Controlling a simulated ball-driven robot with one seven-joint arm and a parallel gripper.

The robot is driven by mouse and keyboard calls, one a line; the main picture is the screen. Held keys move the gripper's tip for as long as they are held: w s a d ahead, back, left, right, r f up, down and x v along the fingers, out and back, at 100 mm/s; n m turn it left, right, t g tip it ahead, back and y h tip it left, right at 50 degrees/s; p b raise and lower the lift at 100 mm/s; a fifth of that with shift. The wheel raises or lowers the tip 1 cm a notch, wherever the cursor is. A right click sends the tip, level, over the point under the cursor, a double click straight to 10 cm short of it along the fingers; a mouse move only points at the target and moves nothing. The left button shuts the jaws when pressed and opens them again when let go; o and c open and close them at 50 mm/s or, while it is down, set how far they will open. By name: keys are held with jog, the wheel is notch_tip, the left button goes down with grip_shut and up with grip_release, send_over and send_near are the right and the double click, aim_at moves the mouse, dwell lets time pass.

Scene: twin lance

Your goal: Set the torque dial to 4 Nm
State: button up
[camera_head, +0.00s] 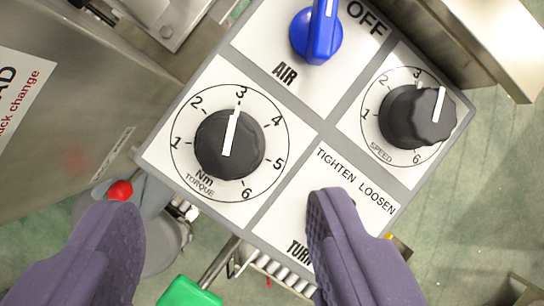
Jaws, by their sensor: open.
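The torque dial (229,145) is a round black knob with a white pointer line, on a white panel square marked 1 to 6 and "Nm TORQUE". Its pointer is at about 3. The 4 mark (277,121) is to the upper right of the knob. My gripper (225,195) shows as two purple fingers at the bottom, open and empty. The fingers are spread wide, below and to either side of the dial, apart from it. The right finger covers part of the "TIGHTEN LOOSEN" square.
A black speed dial (418,117) is at the right of the panel, its pointer toward upper right. A blue air lever (316,35) is at the top by "OFF". A red ball knob (120,190) is near my left finger. A green part (190,293) is below.

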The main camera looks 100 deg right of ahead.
aim_at(225, 151)
jog(key=x, duration=0.6)
jog(key=shift+a+f, duration=0.1)
jog(key=shift+f, duration=0.1)
jog(key=c, duration=1)
jog(key=shift+c, duration=0.2)
jog(key=shift+m+b, duration=0.35)
jog(key=shift+m, duration=0.05)
jog(key=m+h+b, duration=0.1)
jog(key=m+b, duration=0.1)
jog(key=m, duration=0.1)
jog(key=shift+a+m+t+h, duration=0.15)
jog(key=shift+m+t+h, duration=0.25)
jog(key=m+h, duration=0.1)
jog(key=m, duration=0.1)
jog(key=m+b, duration=0.1)
jog(key=m, duration=0.2)
jog(key=shift+a+h, duration=0.1)
jog(key=shift+h, duration=0.3)
jog(key=shift+r, duration=0.1)
